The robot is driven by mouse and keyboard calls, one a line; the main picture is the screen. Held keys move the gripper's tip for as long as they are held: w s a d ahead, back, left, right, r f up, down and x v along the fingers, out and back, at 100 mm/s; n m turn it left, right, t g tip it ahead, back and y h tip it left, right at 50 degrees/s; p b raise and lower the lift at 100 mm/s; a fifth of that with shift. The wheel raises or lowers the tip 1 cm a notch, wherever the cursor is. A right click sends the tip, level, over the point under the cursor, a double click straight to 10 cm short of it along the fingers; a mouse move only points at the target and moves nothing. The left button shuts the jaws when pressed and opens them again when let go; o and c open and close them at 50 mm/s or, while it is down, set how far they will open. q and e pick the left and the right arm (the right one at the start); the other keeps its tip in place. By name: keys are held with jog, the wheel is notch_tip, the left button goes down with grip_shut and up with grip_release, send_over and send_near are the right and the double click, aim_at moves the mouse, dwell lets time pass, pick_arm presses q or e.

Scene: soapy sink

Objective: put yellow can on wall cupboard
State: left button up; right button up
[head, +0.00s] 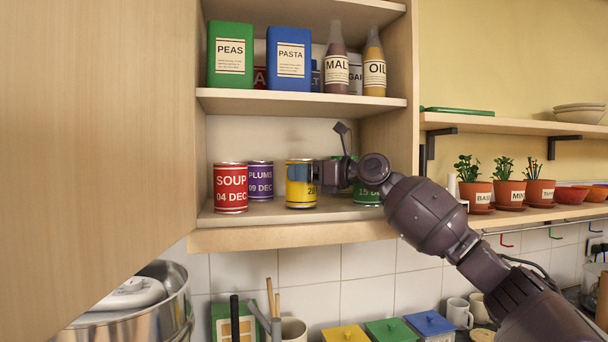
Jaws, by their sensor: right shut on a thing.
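The yellow can (300,196) is inside the open wall cupboard (285,237), at the front of the lower shelf. It looks upright, and its base appears at shelf level; I cannot tell for sure whether it touches. My right gripper (306,173) reaches in from the right and is shut on the can's upper part, hiding some of its label. A red soup can (230,190) and a purple plums can (260,181) stand to its left. A green can (367,194) stands to its right, partly hidden by my right gripper and wrist. My left gripper does not show.
The upper shelf holds a green peas box (231,55), a blue pasta box (289,59) and bottles. The cupboard door (95,130) stands open on the left. Potted herbs (475,190) line a shelf at right. A metal pot (145,310) and coloured-lid boxes (388,331) are below.

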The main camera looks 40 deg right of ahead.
jog(key=shift+f, duration=0.2)
jog(key=o, duration=1.1)
jog(key=shift+f, duration=0.1)
jog(key=shift+c, duration=0.2)
jog(key=shift+s, duration=0.1)
